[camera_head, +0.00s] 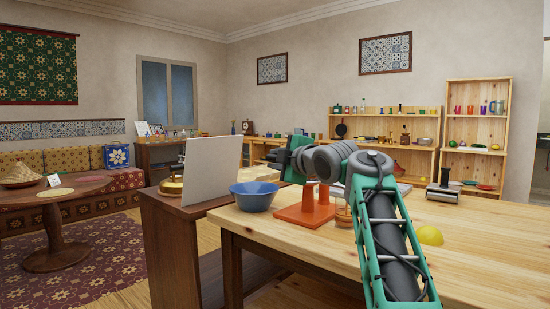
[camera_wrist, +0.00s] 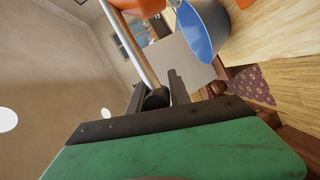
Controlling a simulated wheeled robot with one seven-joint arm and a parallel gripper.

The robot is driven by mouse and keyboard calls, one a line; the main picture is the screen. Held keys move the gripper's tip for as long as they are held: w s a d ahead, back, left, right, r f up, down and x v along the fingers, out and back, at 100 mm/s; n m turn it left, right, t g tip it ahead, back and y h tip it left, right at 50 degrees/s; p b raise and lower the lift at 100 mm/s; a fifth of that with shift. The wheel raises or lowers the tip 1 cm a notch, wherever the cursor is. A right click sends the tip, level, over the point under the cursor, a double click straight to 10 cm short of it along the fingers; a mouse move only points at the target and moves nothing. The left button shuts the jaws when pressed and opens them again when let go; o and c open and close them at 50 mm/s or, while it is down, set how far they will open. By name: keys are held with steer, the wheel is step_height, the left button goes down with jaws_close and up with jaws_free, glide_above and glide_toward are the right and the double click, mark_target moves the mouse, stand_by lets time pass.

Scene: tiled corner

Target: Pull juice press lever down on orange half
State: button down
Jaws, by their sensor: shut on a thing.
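The juice press (camera_head: 305,211) has an orange-red stand on the wooden table, largely behind my arm. In the wrist view its silver lever (camera_wrist: 134,48) runs up to an orange part of the press (camera_wrist: 138,6). The lever ends in a dark grip (camera_wrist: 157,98) between my fingers. My gripper (camera_head: 293,160) is up beside the top of the press; in the wrist view its fingers (camera_wrist: 164,92) are shut on the lever's grip. A glass (camera_head: 343,214) stands under the press. The orange half is not visible.
A blue bowl (camera_head: 254,196) stands left of the press and shows in the wrist view (camera_wrist: 203,30). A yellow fruit half (camera_head: 430,235) lies to the right of my arm. A pale upright panel (camera_head: 213,168) stands on the dark side table. The table's front right is clear.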

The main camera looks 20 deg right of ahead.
steer(key=shift+f, duration=0.15)
steer(key=c, duration=1.5)
jaws_free()
steer(key=shift+w, duration=0.15)
steer(key=o, duration=0.3)
steer(key=shift+d, duration=0.1)
steer(key=v, duration=0.8)
